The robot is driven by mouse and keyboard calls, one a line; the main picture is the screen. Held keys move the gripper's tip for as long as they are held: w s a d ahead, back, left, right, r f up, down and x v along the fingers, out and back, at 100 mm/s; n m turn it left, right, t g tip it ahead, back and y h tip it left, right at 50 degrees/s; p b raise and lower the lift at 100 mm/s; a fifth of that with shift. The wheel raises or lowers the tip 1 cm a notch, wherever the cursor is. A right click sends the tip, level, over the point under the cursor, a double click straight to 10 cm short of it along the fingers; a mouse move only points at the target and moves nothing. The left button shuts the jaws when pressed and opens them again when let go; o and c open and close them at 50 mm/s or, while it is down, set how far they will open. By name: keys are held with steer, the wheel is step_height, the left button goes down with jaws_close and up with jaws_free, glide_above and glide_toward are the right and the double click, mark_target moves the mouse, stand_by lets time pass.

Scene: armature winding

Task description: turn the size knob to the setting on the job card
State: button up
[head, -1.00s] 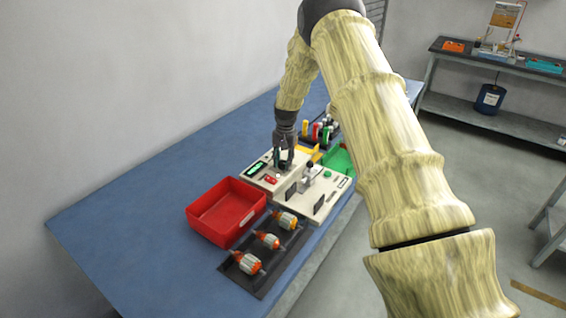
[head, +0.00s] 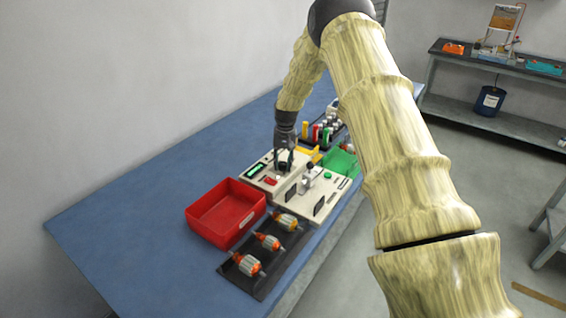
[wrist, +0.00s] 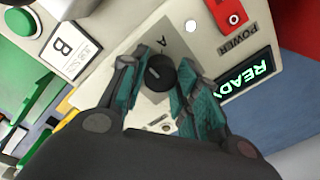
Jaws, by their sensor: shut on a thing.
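The size knob (wrist: 160,72) is a round black knob with a light pointer line, on a grey plate of the cream machine panel (head: 259,185). The letter A is printed on the plate beside it. My gripper (wrist: 158,80) is shut on the knob in the wrist view, a teal finger on each side. In the head view my gripper (head: 284,165) is over the panel and hides the knob.
A green READY display (wrist: 244,75) and a red switch (wrist: 228,12) are on the panel. A red bin (head: 225,212) stands left of it, and a dark tray (head: 235,281) with armatures in front. The blue table (head: 140,205) is clear at left.

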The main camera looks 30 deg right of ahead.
mark_target(286, 163)
steer(key=o, duration=1)
steer(key=shift+d+f, duration=0.15)
steer(key=shift+d, duration=0.05)
steer(key=shift+o, duration=0.2)
steer(key=shift+a, duration=0.1)
steer(key=shift+r, duration=0.3)
step_height(286, 163, up, 12)
steer(key=shift+s+d+f, duration=0.15)
steer(key=shift+d+f, duration=0.1)
steer(key=shift+d, duration=0.1)
steer(key=shift+d, duration=0.1)
